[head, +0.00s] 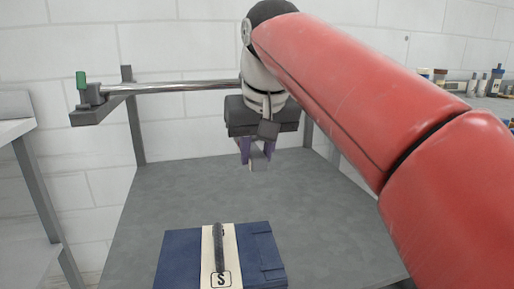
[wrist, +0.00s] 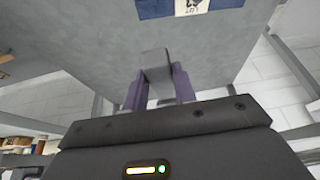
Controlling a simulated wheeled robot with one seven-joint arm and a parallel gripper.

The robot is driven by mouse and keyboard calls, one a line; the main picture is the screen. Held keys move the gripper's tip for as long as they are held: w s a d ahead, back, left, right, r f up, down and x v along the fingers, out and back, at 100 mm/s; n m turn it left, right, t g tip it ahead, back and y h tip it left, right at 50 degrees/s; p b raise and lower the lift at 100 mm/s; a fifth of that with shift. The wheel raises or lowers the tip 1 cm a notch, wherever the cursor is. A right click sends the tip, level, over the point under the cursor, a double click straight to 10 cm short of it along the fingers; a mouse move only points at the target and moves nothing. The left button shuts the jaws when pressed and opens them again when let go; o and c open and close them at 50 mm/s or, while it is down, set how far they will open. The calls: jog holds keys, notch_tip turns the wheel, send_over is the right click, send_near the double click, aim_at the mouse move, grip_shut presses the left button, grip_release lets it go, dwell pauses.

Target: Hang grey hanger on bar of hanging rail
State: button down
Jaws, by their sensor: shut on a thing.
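The hanging rail's bar (head: 175,87) is a shiny metal rod. It runs across the back left from a grey bracket with a green tip, and its right part is hidden behind my arm. My gripper (head: 256,152) has purple fingers and points down, just below bar height in the picture, above the grey table. It is shut on a narrow grey piece, which I take as the grey hanger (head: 259,160). In the wrist view the grey hanger (wrist: 154,64) sits between both fingers; only a short, flat part shows.
A white shelf (head: 15,130) stands at left. Bottles and jars (head: 495,80) stand at far right. The table's left middle is clear.

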dwell(0.3)
jog(key=c, duration=1.1)
grip_release()
jog(key=shift+o, duration=0.2)
